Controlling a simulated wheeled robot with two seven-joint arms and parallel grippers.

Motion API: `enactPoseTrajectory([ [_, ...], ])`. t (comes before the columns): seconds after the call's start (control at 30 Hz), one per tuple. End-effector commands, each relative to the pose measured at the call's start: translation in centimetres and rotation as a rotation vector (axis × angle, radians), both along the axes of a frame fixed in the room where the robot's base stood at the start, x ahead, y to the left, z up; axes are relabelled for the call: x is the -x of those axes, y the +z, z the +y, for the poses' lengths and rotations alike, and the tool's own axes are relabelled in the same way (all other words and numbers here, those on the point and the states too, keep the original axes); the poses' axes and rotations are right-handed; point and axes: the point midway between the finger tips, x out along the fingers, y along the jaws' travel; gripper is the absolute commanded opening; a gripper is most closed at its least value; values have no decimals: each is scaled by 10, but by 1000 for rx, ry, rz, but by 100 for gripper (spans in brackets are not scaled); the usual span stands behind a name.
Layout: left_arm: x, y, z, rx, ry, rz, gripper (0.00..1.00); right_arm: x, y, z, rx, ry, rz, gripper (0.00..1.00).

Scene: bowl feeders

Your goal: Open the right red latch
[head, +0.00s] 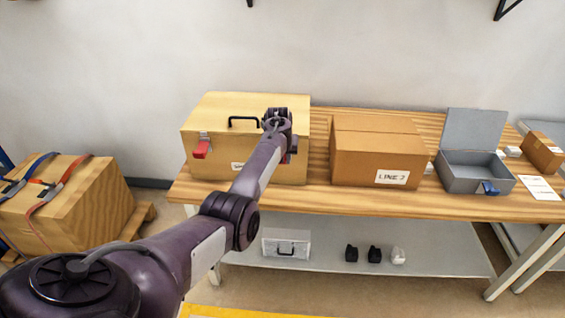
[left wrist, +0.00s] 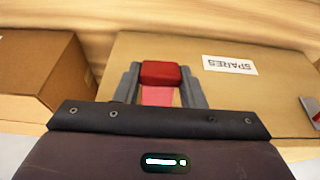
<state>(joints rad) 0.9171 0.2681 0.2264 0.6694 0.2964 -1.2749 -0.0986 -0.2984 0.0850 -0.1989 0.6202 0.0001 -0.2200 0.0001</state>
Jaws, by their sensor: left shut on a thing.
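The wooden box (head: 222,112) with a black handle stands at the left of the bench, lid closed. Its left red latch (head: 201,148) shows on the front. The right red latch (left wrist: 160,75) shows in the left wrist view between the grey fingers of my left gripper (left wrist: 160,92), which is shut on it. In the head view my arm hides the right latch and most of the gripper. The box's upside-down SPARES label (left wrist: 229,64) is beside the gripper in the left wrist view. My right gripper is not in view.
A cardboard box (head: 375,155) labelled LINE 7 stands right of the wooden box, with a narrow gap between. Further right is an open grey case (head: 470,172). A strapped crate (head: 70,205) is at left.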

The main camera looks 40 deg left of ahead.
Motion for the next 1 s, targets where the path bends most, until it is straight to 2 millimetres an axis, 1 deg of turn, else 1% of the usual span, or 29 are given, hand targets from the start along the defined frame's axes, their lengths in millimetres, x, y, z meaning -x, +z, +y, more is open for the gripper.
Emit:
enactPoseTrajectory([
  [0.1,0,2,1,21,0,32,0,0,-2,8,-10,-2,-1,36],
  [0.23,0,4,1,35,-1,57,0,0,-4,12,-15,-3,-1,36],
  [0.8,0,5,0,46,-1,75,0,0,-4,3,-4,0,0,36],
  [0.83,0,5,0,46,-1,75,40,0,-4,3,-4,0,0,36],
  [0.97,0,5,1,45,-1,74,57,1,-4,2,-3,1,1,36],
  [1.0,0,5,0,45,-1,74,58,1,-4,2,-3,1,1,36],
])
